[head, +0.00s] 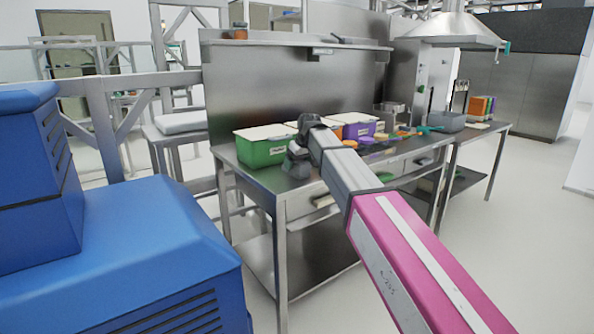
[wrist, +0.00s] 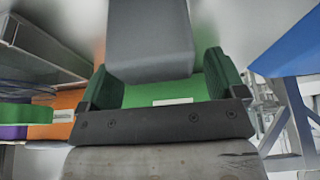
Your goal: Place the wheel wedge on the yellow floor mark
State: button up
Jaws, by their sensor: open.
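My gripper (head: 298,160) is a dark shape at the far end of my outstretched arm. It is in front of the green bin (head: 262,152) on the steel workbench. In the wrist view, my gripper (wrist: 162,92) shows a dark bar with two spread fingers, so it is open. A smooth grey block (wrist: 150,42) reaches in from the top edge between the fingers. I cannot tell what it is or whether it touches them. Behind it shows green with a white label. I make out no wheel wedge and no yellow floor mark in either view.
The workbench (head: 272,200) also holds a purple bin (head: 358,126), several small coloured items and a grey tub (head: 446,121). A large blue machine (head: 120,250) fills the left front. A metal frame stands behind it. The pale floor (head: 520,230) at the right is clear.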

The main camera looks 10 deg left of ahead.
jog(key=shift+x, duration=0.9)
jog(key=c, duration=1.2)
jog(key=shift+c, duration=0.6)
jog(key=shift+r, duration=0.15)
